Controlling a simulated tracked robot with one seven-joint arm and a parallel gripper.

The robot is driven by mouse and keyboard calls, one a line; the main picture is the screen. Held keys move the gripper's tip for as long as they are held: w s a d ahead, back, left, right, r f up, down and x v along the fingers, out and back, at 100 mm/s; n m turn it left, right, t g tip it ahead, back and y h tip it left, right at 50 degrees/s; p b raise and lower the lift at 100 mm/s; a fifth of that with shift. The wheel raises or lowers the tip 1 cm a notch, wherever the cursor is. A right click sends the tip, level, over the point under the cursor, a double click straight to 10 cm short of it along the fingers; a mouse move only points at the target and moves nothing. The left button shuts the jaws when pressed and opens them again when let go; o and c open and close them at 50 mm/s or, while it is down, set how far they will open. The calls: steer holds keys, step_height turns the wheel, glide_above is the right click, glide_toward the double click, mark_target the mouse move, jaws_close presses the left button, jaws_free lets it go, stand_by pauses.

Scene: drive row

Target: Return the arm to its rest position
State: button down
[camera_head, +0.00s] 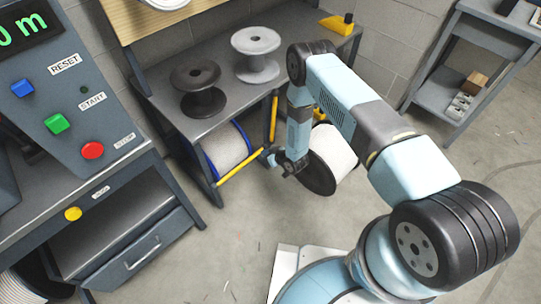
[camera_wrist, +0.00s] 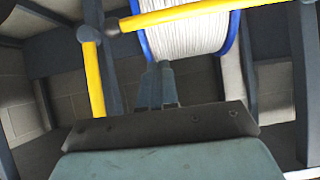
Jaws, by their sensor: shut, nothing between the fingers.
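My blue and grey arm (camera_head: 345,105) reaches out from my base at the lower right and bends down at its far end. My gripper (camera_head: 272,156) hangs low in front of the rack, near a yellow bar (camera_head: 242,165). In the wrist view its grey fingers (camera_wrist: 160,68) are together and hold nothing. They point toward a reel of white cable with blue rims (camera_wrist: 190,35). The reel also shows in the head view (camera_head: 226,148), left of the gripper. I cannot tell whether the fingers touch anything.
A reel with a dark flange (camera_head: 335,160) is close right of the gripper, partly behind the arm. Empty black (camera_head: 198,90) and grey (camera_head: 256,55) spools stand on the rack shelf. A button panel (camera_head: 75,110) is at left. A grey cart (camera_head: 450,75) stands at right. Floor (camera_head: 235,225) in front is clear.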

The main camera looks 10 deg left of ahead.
steer(key=shift+v, duration=2.15)
steer(key=shift+a+r, duration=0.1)
